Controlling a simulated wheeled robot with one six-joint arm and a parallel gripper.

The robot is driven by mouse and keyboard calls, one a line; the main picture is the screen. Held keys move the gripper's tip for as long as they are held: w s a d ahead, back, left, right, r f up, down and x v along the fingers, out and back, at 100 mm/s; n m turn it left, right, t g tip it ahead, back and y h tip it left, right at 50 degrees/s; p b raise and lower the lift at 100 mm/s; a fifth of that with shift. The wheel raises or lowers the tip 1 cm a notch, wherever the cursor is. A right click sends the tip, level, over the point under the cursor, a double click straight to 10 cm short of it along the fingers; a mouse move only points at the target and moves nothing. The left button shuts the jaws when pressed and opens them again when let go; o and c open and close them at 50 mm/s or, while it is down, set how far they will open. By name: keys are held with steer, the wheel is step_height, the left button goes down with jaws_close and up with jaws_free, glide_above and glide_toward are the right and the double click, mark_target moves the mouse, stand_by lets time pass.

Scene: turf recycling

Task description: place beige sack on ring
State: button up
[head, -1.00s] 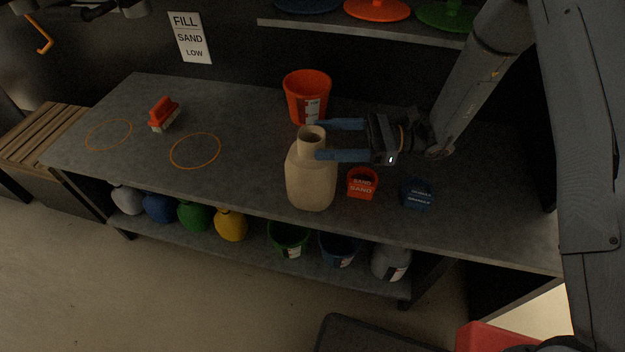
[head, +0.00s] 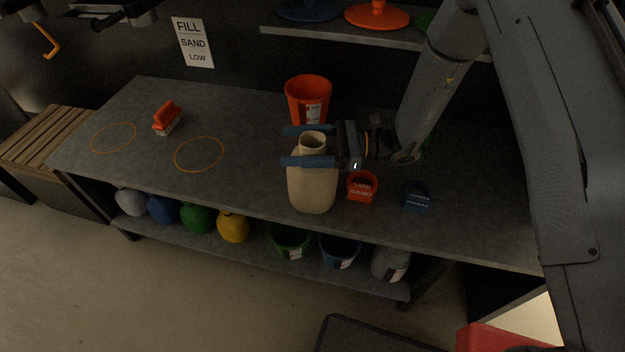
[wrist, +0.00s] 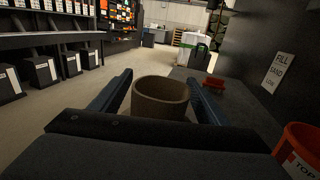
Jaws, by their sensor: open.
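The beige sack (head: 312,184) stands upright on the grey bench, with its open neck at the top. My gripper (head: 308,146) is open, its two blue fingers on either side of the neck. In the wrist view the neck (wrist: 160,98) shows between the two fingers, with a gap on each side. Two thin orange rings are marked on the bench to the left: a nearer ring (head: 176,157) and a farther-left ring (head: 93,140). Both are empty. The picture does not tell which ring is meant.
An orange bucket (head: 308,97) stands just behind the sack. A red scoop (head: 362,188) and a blue scoop (head: 416,198) sit to its right. The bench between sack and rings is clear.

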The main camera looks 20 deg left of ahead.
jaws_close()
steer(key=shift+r, duration=0.1)
stand_by(0.3)
